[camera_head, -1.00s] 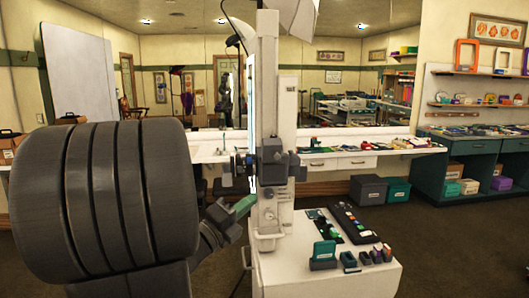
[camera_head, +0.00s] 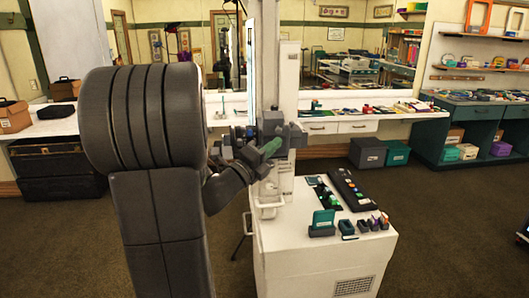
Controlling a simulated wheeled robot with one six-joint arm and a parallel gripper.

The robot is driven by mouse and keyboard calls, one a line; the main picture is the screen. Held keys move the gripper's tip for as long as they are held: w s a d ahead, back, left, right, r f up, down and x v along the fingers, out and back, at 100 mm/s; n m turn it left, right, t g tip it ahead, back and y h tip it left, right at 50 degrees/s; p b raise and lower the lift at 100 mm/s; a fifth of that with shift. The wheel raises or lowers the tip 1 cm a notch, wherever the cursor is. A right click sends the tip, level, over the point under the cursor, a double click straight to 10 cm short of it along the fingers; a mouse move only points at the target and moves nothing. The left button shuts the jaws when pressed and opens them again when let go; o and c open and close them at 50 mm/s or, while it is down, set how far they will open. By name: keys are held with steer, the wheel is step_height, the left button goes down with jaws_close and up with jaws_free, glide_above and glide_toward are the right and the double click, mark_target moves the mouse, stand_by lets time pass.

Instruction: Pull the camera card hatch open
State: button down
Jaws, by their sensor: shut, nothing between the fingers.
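A dark grey camera (camera_head: 272,124) is mounted on a tall pale column stand (camera_head: 287,95), with its lens side toward the left. My gripper (camera_head: 275,145), with a green part at its end, is shut and empty just below and in front of the camera body. At this size I cannot tell whether it touches the camera. The card hatch cannot be made out; my gripper covers part of the camera's lower side. My large dark arm fills the left middle of the view.
A white cabinet (camera_head: 322,256) under the stand carries a teal open box (camera_head: 322,222), small coloured blocks (camera_head: 375,222) and a dark strip tray (camera_head: 350,190). A long counter (camera_head: 340,125) runs behind. Floor on the right is clear.

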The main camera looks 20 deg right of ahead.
mark_target(272, 134)
steer(key=shift+w+d+r+p, duration=0.15)
steer(key=shift+w+r, duration=0.1)
steer(key=shift+w, duration=0.2)
steer(key=shift+w+d+r+p, duration=0.1)
steer(key=shift+w+r+p, duration=0.1)
steer(key=shift+w, duration=0.25)
steer(key=shift+r, duration=0.15)
steer(key=shift+r+n+y+b, duration=0.3)
steer(key=shift+r+n+y, duration=0.15)
steer(key=shift+n, duration=0.25)
steer(key=shift+w+r, duration=0.1)
steer(key=shift+r, duration=0.3)
steer(key=shift+f+b, duration=0.1)
steer(key=shift+b, duration=0.2)
